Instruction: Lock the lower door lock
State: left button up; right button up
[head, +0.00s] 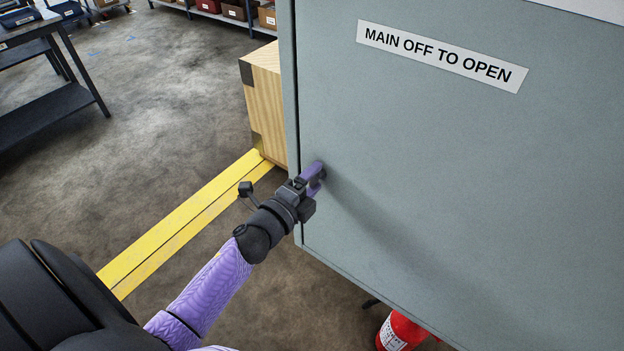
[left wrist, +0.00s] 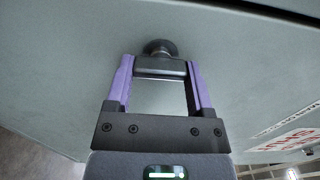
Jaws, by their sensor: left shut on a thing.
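The grey cabinet door (head: 440,170) fills the right of the head view, with a "MAIN OFF TO OPEN" label near its top. My left gripper (head: 314,176) is at the door's lower left part, near its left edge. In the left wrist view, my left gripper (left wrist: 160,68) has a purple finger on each side of a dark bar-shaped lock handle (left wrist: 160,66) and is shut on it. A dark round lock base (left wrist: 159,47) shows just beyond the handle, against the door. In the head view the gripper mostly hides the lock. My right gripper is out of view.
A wooden crate (head: 264,105) stands behind the door's left edge. A yellow floor stripe (head: 190,220) runs past it. A red fire extinguisher (head: 402,332) stands below the door. A dark workbench (head: 45,85) is at the far left; the floor between is open.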

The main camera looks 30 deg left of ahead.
pick_arm(q)
jog(key=o, duration=1.2)
jog(key=shift+o, duration=0.2)
jog(key=s, duration=1)
jog(key=shift+a, duration=0.35)
